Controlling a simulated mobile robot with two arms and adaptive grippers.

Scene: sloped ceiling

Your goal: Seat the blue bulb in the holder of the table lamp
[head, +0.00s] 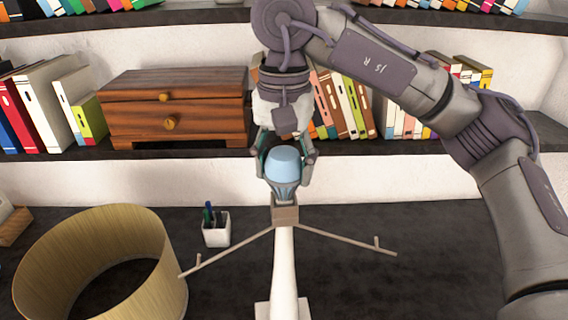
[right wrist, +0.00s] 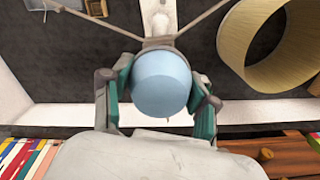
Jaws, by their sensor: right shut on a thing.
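The blue bulb (head: 284,166) is upright between the fingers of my right gripper (head: 285,150), which is shut on it from the far side. The bulb's lower end is at the top of the table lamp's holder (head: 285,214); I cannot tell how deep it sits. The lamp's white stem (head: 284,262) runs down from the holder, with two thin arms spreading to the sides. In the right wrist view the bulb (right wrist: 161,84) fills the space between the fingers and hides most of the holder. My left gripper is not in view.
A round tan lampshade (head: 172,280) stands at the lower left. A white pen cup (head: 216,230) is left of the lamp. A wooden drawer box (head: 178,108) and books are on the shelf behind. The dark desk to the right of the lamp is clear.

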